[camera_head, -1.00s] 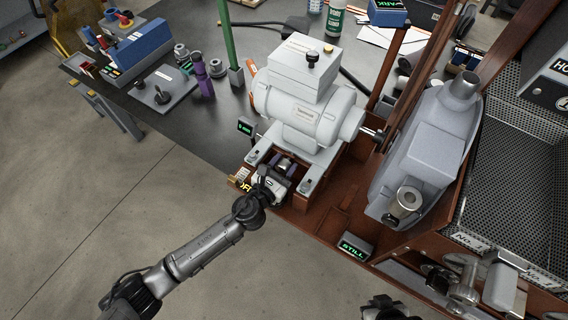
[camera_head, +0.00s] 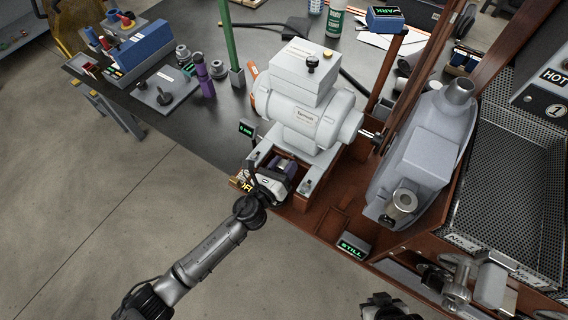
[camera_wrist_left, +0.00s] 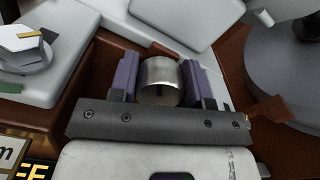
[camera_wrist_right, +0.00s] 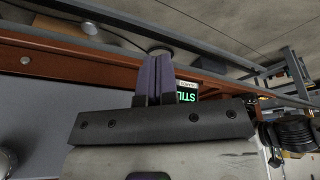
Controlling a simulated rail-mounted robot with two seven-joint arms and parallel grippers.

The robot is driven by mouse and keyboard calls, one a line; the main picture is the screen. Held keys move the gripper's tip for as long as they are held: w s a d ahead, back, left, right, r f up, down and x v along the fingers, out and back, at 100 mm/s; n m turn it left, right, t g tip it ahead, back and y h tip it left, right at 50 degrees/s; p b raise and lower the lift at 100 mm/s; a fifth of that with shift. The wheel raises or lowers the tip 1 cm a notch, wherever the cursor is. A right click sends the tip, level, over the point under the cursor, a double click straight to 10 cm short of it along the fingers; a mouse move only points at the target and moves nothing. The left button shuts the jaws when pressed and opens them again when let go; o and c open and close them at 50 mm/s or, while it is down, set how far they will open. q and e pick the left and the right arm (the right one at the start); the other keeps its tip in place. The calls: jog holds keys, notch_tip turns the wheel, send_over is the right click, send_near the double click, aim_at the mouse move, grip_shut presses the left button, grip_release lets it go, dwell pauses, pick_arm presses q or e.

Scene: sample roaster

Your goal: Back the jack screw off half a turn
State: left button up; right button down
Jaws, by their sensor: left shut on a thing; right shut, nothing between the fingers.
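The jack screw shows in the left wrist view as a round metal knob (camera_wrist_left: 160,82) with a dark slot on its face. My left gripper (camera_wrist_left: 162,80) is shut on it, one purple-padded finger on each side. In the head view my left gripper (camera_head: 285,170) reaches in under the front of the grey motor (camera_head: 306,112), between its base rails, and largely hides the screw. My right gripper (camera_wrist_right: 155,78) is shut and empty in the right wrist view, its purple fingers together in front of a green-lit STILL display (camera_wrist_right: 187,96). In the head view only part of the right arm shows at the bottom edge.
A small green-lit display (camera_head: 246,129) stands left of the motor. The STILL display also shows in the head view (camera_head: 353,246) on the brown frame (camera_head: 318,222). A grey cast housing (camera_head: 425,150) stands right of the motor. Open floor lies at front left.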

pick_arm(q)
jog(key=shift+n, duration=0.5)
jog(key=o, duration=0.9)
jog(key=shift+s+a, duration=0.3)
jog(key=shift+s, duration=0.15)
jog(key=shift+p+v, duration=0.9)
jog(key=shift+v, duration=5.5)
